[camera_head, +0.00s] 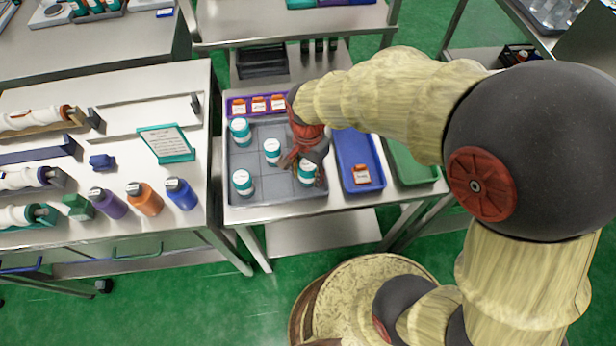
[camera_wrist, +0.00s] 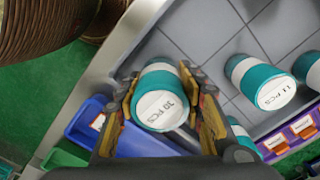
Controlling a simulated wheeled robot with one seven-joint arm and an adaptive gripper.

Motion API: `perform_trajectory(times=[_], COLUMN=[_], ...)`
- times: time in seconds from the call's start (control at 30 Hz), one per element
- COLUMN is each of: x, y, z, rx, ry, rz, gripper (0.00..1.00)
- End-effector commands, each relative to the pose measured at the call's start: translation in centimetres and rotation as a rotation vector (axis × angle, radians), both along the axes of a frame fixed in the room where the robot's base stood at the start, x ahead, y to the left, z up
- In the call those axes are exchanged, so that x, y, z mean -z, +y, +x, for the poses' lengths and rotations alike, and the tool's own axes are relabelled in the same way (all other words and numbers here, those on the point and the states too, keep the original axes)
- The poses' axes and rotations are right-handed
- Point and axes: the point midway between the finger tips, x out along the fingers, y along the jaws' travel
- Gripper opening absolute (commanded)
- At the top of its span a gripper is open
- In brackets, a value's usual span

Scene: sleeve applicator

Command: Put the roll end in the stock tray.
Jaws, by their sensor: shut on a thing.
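My gripper (camera_head: 305,168) is at the right part of the grey gridded tray (camera_head: 262,190). It is shut on a teal-and-white roll (camera_head: 308,172). In the wrist view the fingers (camera_wrist: 165,100) clasp this roll (camera_wrist: 160,98) from both sides, and its white top reads "10 PCS". I cannot tell whether it touches the tray floor. Several like rolls stand on the grey tray, such as one at the back left (camera_head: 239,130), one in the middle (camera_head: 271,150) and one at the front left (camera_head: 242,182). One in the wrist view (camera_wrist: 262,82) reads "11 PCS". No label shows which tray is the stock tray.
A blue tray (camera_head: 347,146) with an orange labelled box (camera_head: 362,175) stands right of the grey tray, then a green tray (camera_head: 410,165). A purple tray (camera_head: 234,105) with orange boxes lies behind. The left table (camera_head: 120,215) holds bottles, rollers and a teal-framed sign (camera_head: 166,143).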

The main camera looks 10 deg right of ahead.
Motion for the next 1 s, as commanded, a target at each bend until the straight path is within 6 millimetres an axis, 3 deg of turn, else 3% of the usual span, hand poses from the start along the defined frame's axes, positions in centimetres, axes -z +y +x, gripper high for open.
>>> perform_trajectory(times=[0.03,0.1,0.5,0.53,0.83,1.0], x=[1.26,1.83,2.06,2.00,1.97,1.96], y=[-0.02,-0.02,-0.02,-0.02,-0.02,-0.02], z=[-0.05,-0.02,-0.02,-0.02,-0.02,-0.02], rx=[0.000,0.000,0.000,0.000,0.000,0.000], ry=[0.001,0.000,0.000,0.000,0.000,0.000], rz=[0.000,0.000,0.000,0.000,0.000,0.000], gripper=[0.12,0.12,0.12,0.40,0.57,0.57])
